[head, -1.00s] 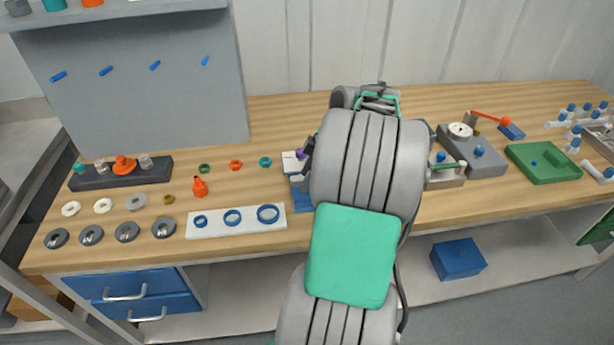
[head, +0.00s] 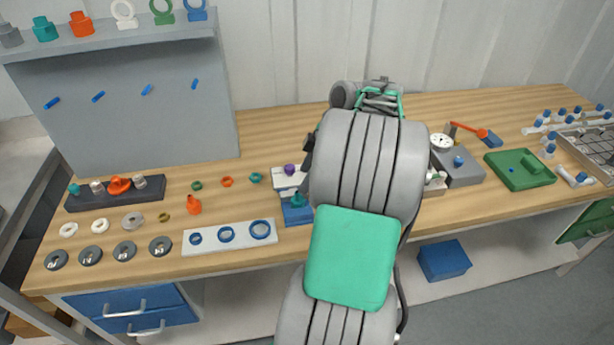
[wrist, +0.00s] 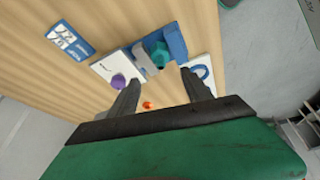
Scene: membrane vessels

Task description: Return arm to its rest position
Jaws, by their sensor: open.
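My arm stands folded up in the middle of the head view, its large grey links covering the centre of the bench (head: 270,150). My gripper (wrist: 158,88) shows in the wrist view with two dark fingers spread apart and nothing between them. It hangs above the wooden bench top. Beyond the fingertips are a white block with a purple knob (wrist: 118,80) and a blue block with a teal knob (wrist: 157,52). In the head view the purple knob (head: 290,169) and teal knob (head: 298,200) show just left of my arm. The gripper itself is hidden in the head view.
A white plate with blue rings (head: 230,236), grey discs (head: 124,250) and a dark rack (head: 117,193) lie to the left. A grey gauge block (head: 460,165), a green tray (head: 518,170) and several vials (head: 570,135) are on the right. A shelf panel (head: 130,110) stands at back left.

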